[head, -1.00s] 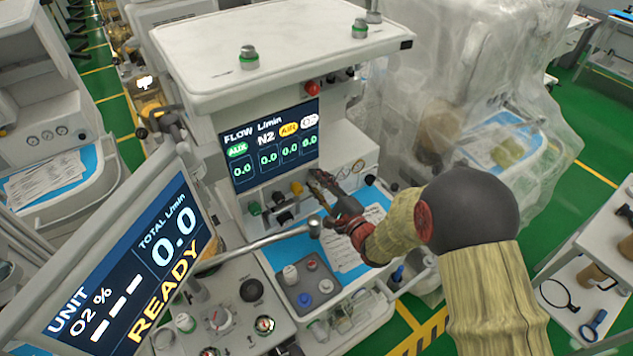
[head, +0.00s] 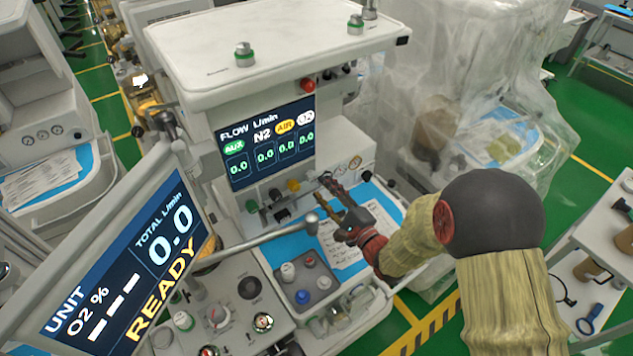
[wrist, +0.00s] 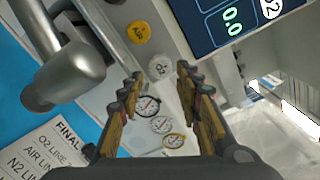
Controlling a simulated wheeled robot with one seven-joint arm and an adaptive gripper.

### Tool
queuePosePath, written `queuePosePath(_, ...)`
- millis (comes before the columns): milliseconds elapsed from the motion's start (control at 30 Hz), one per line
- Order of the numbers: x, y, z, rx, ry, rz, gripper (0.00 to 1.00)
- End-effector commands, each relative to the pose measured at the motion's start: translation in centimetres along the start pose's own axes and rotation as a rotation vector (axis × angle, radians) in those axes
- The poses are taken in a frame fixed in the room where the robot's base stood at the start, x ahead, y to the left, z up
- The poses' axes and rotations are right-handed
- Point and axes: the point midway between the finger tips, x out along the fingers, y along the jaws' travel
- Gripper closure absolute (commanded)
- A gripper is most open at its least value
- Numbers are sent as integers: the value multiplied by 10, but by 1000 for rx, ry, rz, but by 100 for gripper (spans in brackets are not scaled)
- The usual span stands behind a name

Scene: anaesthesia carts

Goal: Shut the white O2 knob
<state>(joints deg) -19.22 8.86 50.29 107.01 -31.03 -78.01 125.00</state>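The white O2 knob (wrist: 160,66) shows in the wrist view on the panel, beside the yellow AIR knob (wrist: 137,32). In that view it lies just beyond and between my two fingertips, with nothing gripped. My gripper (wrist: 162,77) is open, fingers apart. In the head view my gripper (head: 323,188) is over the cart's work surface, in front of the knob row and pointing at its right end. The yellow knob (head: 293,185) shows there; I cannot make out the white knob clearly. The flow display (head: 268,145) reads 0.0 in all columns.
A grey metal bar (head: 265,238) crosses in front of the knobs, close to my gripper on its left. Several gauges (wrist: 161,124) sit beside the white knob. A tilted monitor (head: 125,270) reading READY stands at left. A plastic-draped machine (head: 440,90) stands at right.

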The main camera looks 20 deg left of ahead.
Motion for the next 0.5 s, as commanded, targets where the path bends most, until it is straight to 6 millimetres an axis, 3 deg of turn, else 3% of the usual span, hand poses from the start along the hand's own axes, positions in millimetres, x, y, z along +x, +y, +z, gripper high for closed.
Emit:
queuePosePath(200, -42, 0, -1, 1, 4, -1, 65)
queuePosePath(500, -64, 0, 0, 0, 1, -1, 65)
